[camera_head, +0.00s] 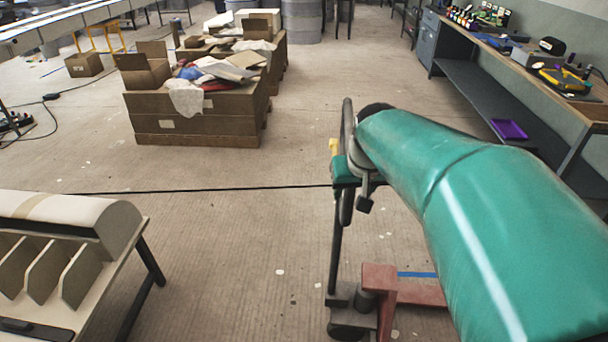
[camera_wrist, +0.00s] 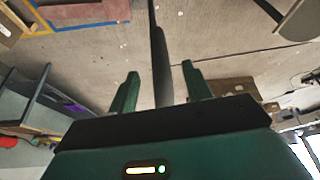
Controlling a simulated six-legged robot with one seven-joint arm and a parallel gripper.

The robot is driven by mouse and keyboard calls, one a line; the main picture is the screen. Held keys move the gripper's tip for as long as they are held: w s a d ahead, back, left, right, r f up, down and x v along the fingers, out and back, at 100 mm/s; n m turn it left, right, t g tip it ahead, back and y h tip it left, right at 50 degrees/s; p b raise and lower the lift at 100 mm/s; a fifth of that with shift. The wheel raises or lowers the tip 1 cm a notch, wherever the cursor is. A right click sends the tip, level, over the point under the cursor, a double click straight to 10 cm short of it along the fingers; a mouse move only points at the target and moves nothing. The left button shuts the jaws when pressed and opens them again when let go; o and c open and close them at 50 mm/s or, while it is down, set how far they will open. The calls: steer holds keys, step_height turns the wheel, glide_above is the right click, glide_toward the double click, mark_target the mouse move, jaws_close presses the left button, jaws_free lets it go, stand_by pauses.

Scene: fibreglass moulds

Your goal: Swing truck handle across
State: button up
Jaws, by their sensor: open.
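The truck handle (camera_head: 335,248) is a dark, nearly upright bar. My gripper (camera_head: 343,172) is at the upper part of the handle, at the end of my green arm, which covers much of the right side. In the wrist view, my gripper (camera_wrist: 160,84) is open, with one green finger on each side of the dark handle (camera_wrist: 159,45). The handle passes between the fingers with visible gaps to both. Its part near the palm is hidden.
A brown crate (camera_head: 195,132) with cardboard and cloths stands at the back left. A table with curved moulds (camera_head: 110,222) is at the left front. A workbench (camera_head: 480,80) runs along the right. A black cable (camera_head: 220,189) crosses the floor. The middle floor is mostly clear.

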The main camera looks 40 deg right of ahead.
mark_target(351, 195)
steer(key=shift+x, duration=2.35)
steer(key=shift+c, duration=0.2)
jaws_close()
steer(key=shift+r, duration=0.1)
